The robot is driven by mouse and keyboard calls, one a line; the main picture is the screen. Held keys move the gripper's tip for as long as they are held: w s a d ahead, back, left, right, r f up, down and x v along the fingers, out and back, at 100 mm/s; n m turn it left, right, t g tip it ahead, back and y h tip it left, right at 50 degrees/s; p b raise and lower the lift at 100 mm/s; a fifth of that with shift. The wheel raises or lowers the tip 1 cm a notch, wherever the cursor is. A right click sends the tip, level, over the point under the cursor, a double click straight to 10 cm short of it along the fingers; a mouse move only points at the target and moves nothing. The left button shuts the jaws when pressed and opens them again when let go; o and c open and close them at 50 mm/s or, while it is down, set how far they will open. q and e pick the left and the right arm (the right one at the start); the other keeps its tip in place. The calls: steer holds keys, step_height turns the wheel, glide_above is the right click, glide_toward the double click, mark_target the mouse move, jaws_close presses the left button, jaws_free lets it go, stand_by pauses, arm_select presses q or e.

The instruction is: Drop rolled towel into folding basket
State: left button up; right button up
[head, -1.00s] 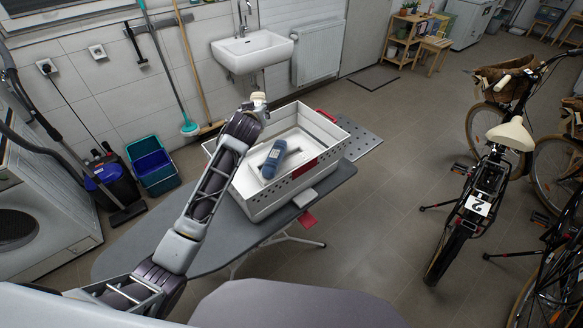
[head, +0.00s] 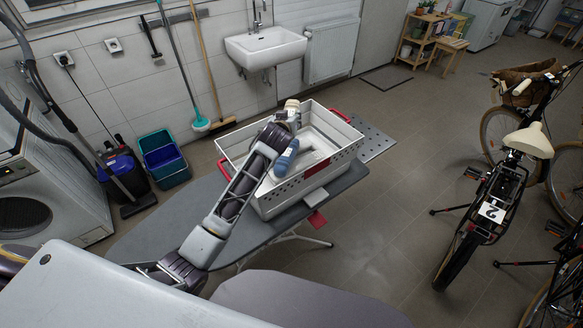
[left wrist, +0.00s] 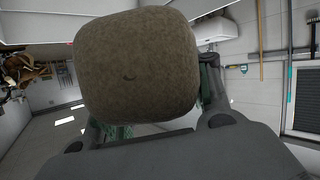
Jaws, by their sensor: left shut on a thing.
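The rolled towel (left wrist: 140,65) is a brownish-grey bundle that fills the upper middle of the left wrist view. It also shows as a small beige roll (head: 292,103) in the head view. My left gripper (head: 288,115) is shut on it, with fingers on both sides in the left wrist view. The folding basket (head: 318,177) is white with red handles. In the head view the towel and gripper overlap the basket's back-left rim; their height above it is hard to tell. My right gripper is not in view.
A blue bottle (head: 286,160) lies in the basket, partly covered by my left arm. The basket stands on a grey ironing board (head: 180,217). A sink (head: 265,47) and leaning broom (head: 207,65) are behind. Bicycles (head: 490,205) stand right, with clear floor between.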

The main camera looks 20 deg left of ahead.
arm_select(q)
steer(key=shift+f, duration=0.1)
stand_by(0.5)
step_height(320, 180, down, 6)
steer(key=shift+p, duration=0.35)
steer(key=shift+f, duration=1.9)
steer(key=shift+f+b, duration=0.3)
steer(key=shift+f, duration=0.3)
steer(key=o, duration=1.2)
steer(key=shift+r, duration=0.25)
